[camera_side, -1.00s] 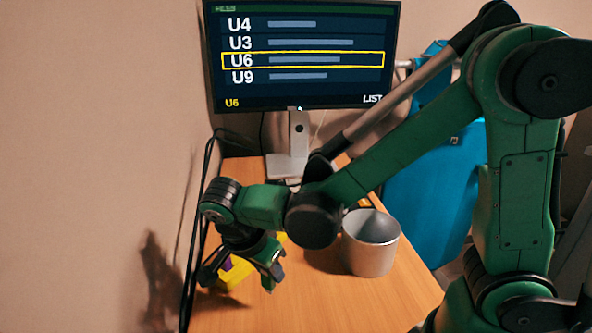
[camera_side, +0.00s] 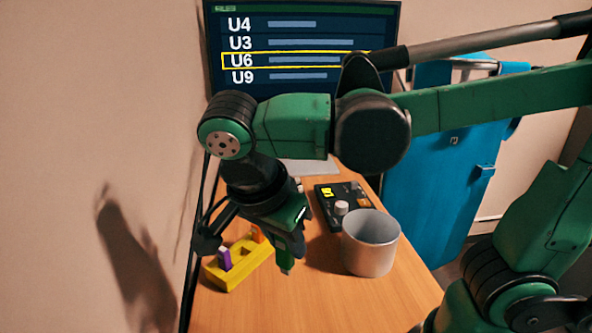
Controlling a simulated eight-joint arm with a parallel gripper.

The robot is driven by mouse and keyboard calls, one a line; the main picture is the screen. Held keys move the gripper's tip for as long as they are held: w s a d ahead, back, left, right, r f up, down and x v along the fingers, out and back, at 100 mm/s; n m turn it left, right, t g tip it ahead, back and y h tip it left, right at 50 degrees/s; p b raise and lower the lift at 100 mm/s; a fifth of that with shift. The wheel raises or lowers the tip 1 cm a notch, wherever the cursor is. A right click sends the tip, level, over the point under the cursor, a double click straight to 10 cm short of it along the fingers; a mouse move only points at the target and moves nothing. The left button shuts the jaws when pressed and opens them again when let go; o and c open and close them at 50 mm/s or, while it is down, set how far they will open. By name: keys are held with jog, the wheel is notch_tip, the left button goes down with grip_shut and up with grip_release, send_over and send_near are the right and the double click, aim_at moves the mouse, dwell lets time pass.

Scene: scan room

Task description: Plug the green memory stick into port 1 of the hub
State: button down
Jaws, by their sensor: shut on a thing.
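My gripper (camera_side: 288,245) is shut on the green memory stick (camera_side: 286,263), which points down from between the fingers. The stick's upper part is hidden by the fingers. It hangs just right of a yellow holder (camera_side: 236,266) on the table. The holder carries a purple stick (camera_side: 225,258) and an orange one (camera_side: 257,234), both upright. I cannot make out a hub with numbered ports for certain.
A black box (camera_side: 330,212) with a yellow display and a pale knob lies behind a grey metal cup (camera_side: 370,245). A monitor (camera_side: 300,50) stands at the back with U6 framed. Dark cables hang at the left wall. The front table (camera_side: 300,310) is clear.

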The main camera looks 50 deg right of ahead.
jog(key=w+d+r+n+t, duration=0.15)
jog(key=w+d, duration=0.25)
jog(key=w, duration=0.4)
jog(key=w+d+n, duration=0.3)
jog(key=w+d, duration=0.1)
jog(key=w, duration=0.3)
jog(key=w+d+n+t+y, duration=0.15)
jog(key=w+d, duration=0.25)
jog(key=d, duration=0.4)
jog(key=w+d+n, duration=0.2)
jog(key=w+d, duration=0.2)
jog(key=d, duration=0.3)
jog(key=shift+n, duration=0.3)
jog(key=shift+s+d+f, duration=0.1)
jog(key=shift+d+f, duration=0.1)
jog(key=shift+f, duration=3.2)
jog(key=shift+d+f, duration=0.15)
jog(key=shift+f, duration=3.25)
jog(key=shift+f, duration=0.5)
jog(key=shift+c, duration=1.9)
grip_release()
